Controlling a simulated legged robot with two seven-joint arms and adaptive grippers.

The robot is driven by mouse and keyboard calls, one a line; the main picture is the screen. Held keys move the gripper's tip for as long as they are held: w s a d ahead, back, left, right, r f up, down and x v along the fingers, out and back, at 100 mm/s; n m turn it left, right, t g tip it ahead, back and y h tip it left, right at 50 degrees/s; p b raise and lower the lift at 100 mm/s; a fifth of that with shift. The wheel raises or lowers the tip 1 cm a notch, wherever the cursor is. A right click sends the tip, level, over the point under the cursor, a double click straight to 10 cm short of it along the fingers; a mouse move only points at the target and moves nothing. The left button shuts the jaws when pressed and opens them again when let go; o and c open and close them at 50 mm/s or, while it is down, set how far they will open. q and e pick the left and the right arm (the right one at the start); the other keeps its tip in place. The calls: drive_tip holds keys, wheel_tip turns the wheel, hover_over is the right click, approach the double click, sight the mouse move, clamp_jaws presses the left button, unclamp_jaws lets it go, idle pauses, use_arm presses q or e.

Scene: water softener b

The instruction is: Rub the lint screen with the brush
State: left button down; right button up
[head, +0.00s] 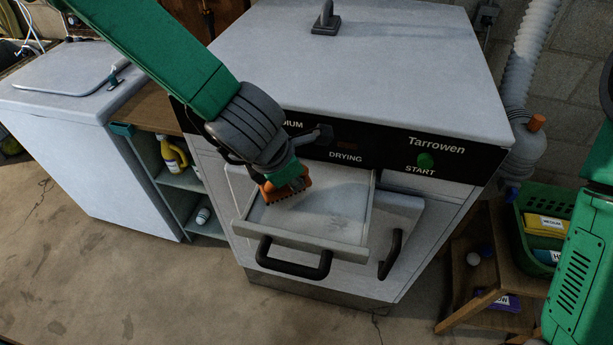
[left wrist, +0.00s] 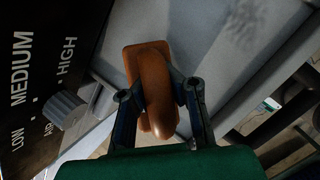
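The brush (head: 288,190) has an orange-brown body and dark bristles along its lower edge. My left gripper (head: 284,174) holds it over the back left part of the lint screen (head: 318,212). In the left wrist view my gripper's two dark fingers close on the brush's brown handle (left wrist: 154,75). The lint screen is a pale panel in the pulled-out drawer with a front handle (head: 293,266). A grey speckled lint patch (head: 335,222) lies right of the brush and also shows in the left wrist view (left wrist: 240,25). I cannot tell whether the bristles touch the screen. My right gripper is out of frame.
The dryer's control panel (head: 380,150) stands right behind the drawer, with a knob (head: 324,134) close to my left gripper. A second handle (head: 390,255) is on the dryer door. A green basket (head: 530,215) sits on a wooden stand at right. A shelf with bottles (head: 174,155) stands at left.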

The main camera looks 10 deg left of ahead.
use_arm(q)
drive_tip(key=shift+a, duration=0.25)
wheel_tip(320, 180, up, 2)
drive_tip(key=shift+r+p, duration=0.15)
drive_tip(key=shift+p, duration=0.4)
drive_tip(key=shift+r, duration=1.95)
drive_tip(key=shift+r, duration=1.45)
